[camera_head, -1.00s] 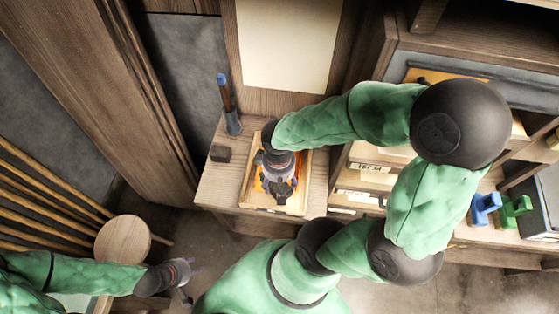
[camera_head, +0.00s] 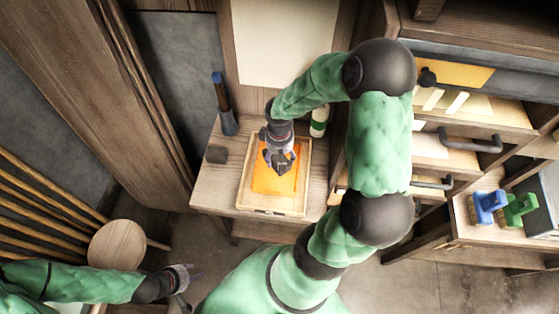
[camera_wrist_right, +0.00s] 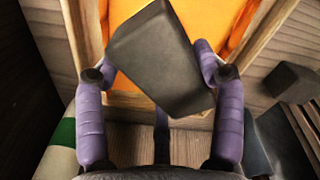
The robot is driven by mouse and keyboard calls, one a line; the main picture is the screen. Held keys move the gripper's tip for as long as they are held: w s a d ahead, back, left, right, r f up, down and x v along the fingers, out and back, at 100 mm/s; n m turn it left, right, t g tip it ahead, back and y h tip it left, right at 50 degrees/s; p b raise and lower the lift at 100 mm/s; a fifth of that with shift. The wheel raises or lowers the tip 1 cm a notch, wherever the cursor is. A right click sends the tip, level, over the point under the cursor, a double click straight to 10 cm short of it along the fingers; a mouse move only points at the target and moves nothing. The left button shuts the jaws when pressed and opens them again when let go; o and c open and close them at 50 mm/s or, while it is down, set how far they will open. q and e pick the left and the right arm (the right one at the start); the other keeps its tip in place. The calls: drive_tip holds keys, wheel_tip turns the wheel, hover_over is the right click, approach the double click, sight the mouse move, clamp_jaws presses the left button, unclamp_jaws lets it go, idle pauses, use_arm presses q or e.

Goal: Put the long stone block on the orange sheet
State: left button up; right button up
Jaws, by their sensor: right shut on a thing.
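My right gripper (camera_wrist_right: 160,82) is shut on the long dark grey stone block (camera_wrist_right: 162,62), which sits tilted between its purple fingers. In the head view my right gripper (camera_head: 280,160) is over the orange sheet (camera_head: 268,181), which lies in a shallow wooden tray (camera_head: 262,211). The sheet also shows behind the block in the wrist view (camera_wrist_right: 215,22). I cannot tell whether the block touches the sheet. My left gripper (camera_head: 186,279) is at the lower left, near the round stool, fingers apart and empty.
A small dark block (camera_head: 217,155) and a blue-handled tool (camera_head: 223,105) stand left of the tray on the wooden table (camera_head: 215,190). A white and green bottle (camera_head: 319,122) stands at the tray's back right. Open drawers (camera_head: 455,150) and blue and green brushes (camera_head: 488,205) are at the right.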

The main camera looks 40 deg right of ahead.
drive_tip(key=shift+w+d+f, duration=0.2)
drive_tip(key=shift+f, duration=0.05)
wheel_tip(320, 180, down, 4)
drive_tip(key=shift+w+d+r+b, duration=0.15)
drive_tip(key=shift+r+b, duration=0.1)
drive_tip(key=shift+b, duration=0.5)
drive_tip(key=shift+r, duration=0.1)
drive_tip(key=shift+f, duration=0.2)
drive_tip(key=o, duration=1.7)
drive_tip(key=shift+c, duration=0.2)
drive_tip(key=shift+r, duration=0.1)
